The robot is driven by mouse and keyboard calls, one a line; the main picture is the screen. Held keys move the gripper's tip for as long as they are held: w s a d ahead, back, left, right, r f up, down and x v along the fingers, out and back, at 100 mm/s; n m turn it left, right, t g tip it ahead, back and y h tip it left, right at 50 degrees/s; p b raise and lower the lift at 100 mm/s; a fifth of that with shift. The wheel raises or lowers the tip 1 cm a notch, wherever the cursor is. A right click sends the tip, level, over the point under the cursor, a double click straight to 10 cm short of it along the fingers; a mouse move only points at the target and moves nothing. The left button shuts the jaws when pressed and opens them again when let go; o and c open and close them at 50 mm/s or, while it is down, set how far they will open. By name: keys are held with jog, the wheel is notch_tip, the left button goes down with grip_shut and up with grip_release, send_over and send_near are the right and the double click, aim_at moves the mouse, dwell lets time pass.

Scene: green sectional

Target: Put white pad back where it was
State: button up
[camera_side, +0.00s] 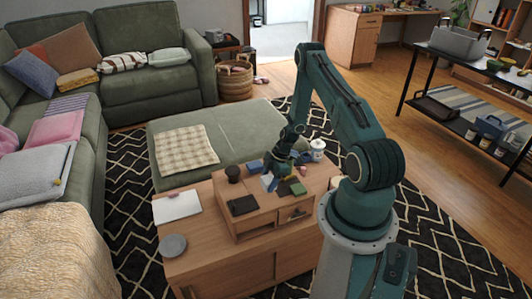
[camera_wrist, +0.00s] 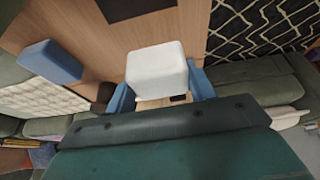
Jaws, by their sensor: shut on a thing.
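The white pad (camera_wrist: 157,70) is a small rounded block between the two blue fingers of my gripper (camera_wrist: 160,88) in the wrist view. My gripper is shut on it. In the side view my gripper (camera_side: 275,178) is low over the wooden stand (camera_side: 262,228) on the coffee table, and the white pad (camera_side: 267,182) shows as a small pale patch beside it. I cannot tell whether the pad touches the wood below.
A blue block (camera_wrist: 52,62) lies near the pad. A green pad (camera_side: 298,188), dark cup (camera_side: 233,173), dark flat pad (camera_side: 242,205) and white jar (camera_side: 317,148) are close by. A white sheet (camera_side: 177,205) and grey plate (camera_side: 172,245) lie left on the table.

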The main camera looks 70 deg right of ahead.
aim_at(268, 195)
jog(key=shift+f, duration=0.3)
jog(key=shift+f, duration=1.85)
jog(key=shift+f, duration=0.2)
jog(key=o, duration=1)
jog(key=shift+c, duration=0.2)
jog(key=shift+r, duration=0.2)
jog(key=v, duration=1.2)
